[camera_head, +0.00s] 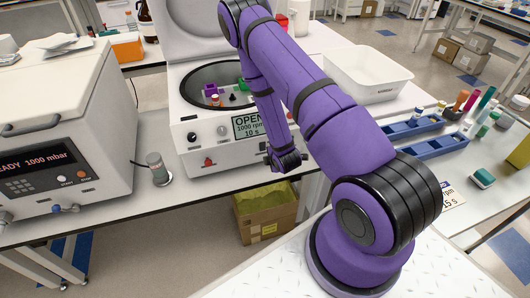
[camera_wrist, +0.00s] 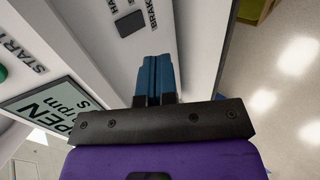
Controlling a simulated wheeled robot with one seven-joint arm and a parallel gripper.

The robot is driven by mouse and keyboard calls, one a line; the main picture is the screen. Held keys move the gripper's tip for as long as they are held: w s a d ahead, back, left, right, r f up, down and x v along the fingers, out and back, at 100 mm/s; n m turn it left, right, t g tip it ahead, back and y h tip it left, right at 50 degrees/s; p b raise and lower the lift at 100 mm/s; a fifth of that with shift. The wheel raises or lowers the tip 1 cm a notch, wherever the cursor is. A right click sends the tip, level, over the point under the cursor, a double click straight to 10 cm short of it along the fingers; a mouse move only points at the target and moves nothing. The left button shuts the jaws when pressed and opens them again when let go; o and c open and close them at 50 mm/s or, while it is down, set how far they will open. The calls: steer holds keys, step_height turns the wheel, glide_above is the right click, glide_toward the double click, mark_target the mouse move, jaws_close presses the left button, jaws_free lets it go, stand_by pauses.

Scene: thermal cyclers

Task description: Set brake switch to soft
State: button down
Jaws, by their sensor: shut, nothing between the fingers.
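The brake switch (camera_wrist: 130,23) is a small dark rocker on the white front panel of the centrifuge. It shows in the wrist view at the top, beside the label "BRAKE" and a partly cut-off label starting "HA". Which way the rocker is tipped I cannot tell. The centrifuge (camera_head: 205,135) stands on the bench in the head view, lid up, its display (camera_head: 252,125) reading OPEN, 1000 rpm, 10 s. My gripper (camera_wrist: 154,60) has its blue fingers together and empty, just below the switch in the wrist view. In the head view my arm hides the switch.
A white tub (camera_head: 368,75) and blue tube racks (camera_head: 425,140) stand at right. A cardboard box (camera_head: 265,222) is on the floor below.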

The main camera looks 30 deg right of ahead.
mark_target(263, 148)
steer(key=w+r+x, duration=0.1)
steer(key=x, duration=0.9)
steer(key=shift+w+d+r, duration=0.15)
steer(key=shift+w+d, duration=0.15)
steer(key=shift+w, duration=0.2)
steer(key=shift+w, duration=0.15)
steer(key=shift+r, duration=0.1)
steer(key=shift+w+r, duration=0.1)
steer(key=shift+r, duration=0.55)
